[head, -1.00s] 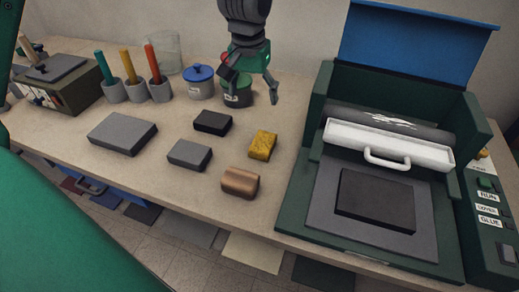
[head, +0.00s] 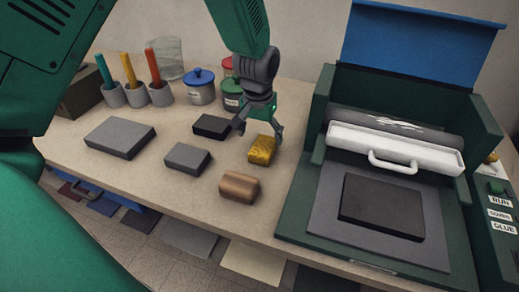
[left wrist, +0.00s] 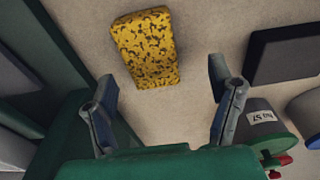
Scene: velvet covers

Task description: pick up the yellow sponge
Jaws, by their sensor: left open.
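The yellow sponge (head: 262,150), speckled with dark patches, lies on the table between the grey and black blocks and the green machine. My left gripper (head: 259,135) is open above the sponge's far side, its fingers apart and nothing between them. In the left wrist view the sponge (left wrist: 146,47) lies beyond the two open fingertips (left wrist: 165,92), roughly in line with the gap. I cannot tell the exact height of the fingers above the table. My right gripper is not in view.
A brown block (head: 239,188) lies just in front of the sponge, a black block (head: 211,126) and grey block (head: 187,158) to its left. The green machine (head: 305,190) stands close on the right. Lidded pots (head: 200,87) stand behind.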

